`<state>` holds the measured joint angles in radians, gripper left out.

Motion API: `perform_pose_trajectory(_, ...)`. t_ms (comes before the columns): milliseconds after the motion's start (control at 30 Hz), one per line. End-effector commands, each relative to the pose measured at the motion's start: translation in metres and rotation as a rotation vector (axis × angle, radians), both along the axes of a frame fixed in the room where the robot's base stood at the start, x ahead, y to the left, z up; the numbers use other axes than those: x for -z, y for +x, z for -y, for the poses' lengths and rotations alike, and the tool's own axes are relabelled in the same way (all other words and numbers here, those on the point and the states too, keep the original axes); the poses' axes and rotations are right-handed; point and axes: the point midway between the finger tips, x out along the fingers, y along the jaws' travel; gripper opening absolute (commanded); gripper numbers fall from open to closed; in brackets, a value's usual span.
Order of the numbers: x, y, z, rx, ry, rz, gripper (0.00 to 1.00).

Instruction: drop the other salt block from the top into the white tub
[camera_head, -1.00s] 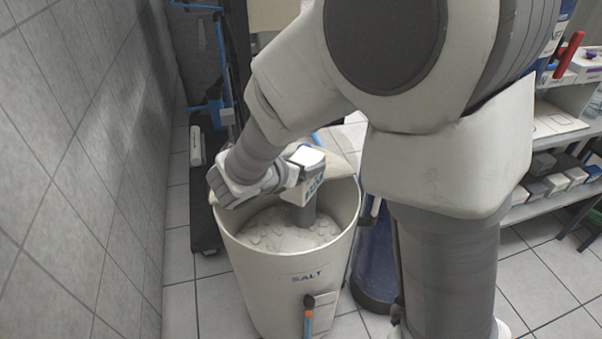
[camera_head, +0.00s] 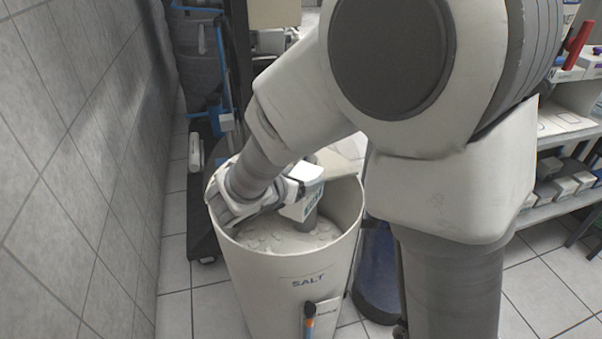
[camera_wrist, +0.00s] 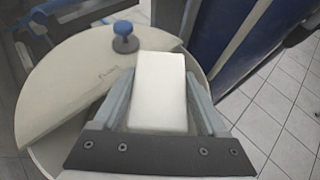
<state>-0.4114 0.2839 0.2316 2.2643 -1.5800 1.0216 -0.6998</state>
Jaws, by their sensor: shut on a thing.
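The white tub (camera_head: 272,275), marked SALT, stands on the floor at lower centre in the head view. Loose pale lumps (camera_head: 285,240) lie inside it. My gripper (camera_head: 304,196) is at the tub's mouth, and my wrist covers part of the left rim. In the wrist view, my gripper (camera_wrist: 160,85) is shut on a plain white salt block (camera_wrist: 160,88), one finger along each side. The block shows beside the cut edge of a pale part-lid (camera_wrist: 75,80) with a blue knob (camera_wrist: 125,38). The block's far end and its height above the salt cannot be told.
A tiled wall (camera_head: 75,180) runs along the left. A dark blue drum (camera_head: 376,270) stands close to the tub's right. A shelf with boxes (camera_head: 565,180) is at the right. Tiled floor (camera_head: 540,285) is clear at lower right.

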Motion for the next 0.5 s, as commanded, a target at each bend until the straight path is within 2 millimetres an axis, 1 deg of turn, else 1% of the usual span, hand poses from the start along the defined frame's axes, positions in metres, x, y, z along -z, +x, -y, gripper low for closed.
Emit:
perform_pose_trajectory(267, -0.0016, 0.001, -0.0001, 0.001, 0.0, 0.006, 0.0)
perform_pose_trajectory(300, -0.0015, 0.0009, -0.0001, 0.001, 0.0, 0.006, 0.82)
perform_pose_trajectory(367, -0.0013, 0.0008, -0.0001, 0.0, 0.0, 0.005, 0.93)
perform_pose_trajectory(400, -0.001, 0.0007, 0.0, 0.0, 0.0, 0.005, 1.0)
perform_pose_trajectory(500, -0.0005, 0.0005, 0.0, 0.0, 0.0, 0.004, 1.0)
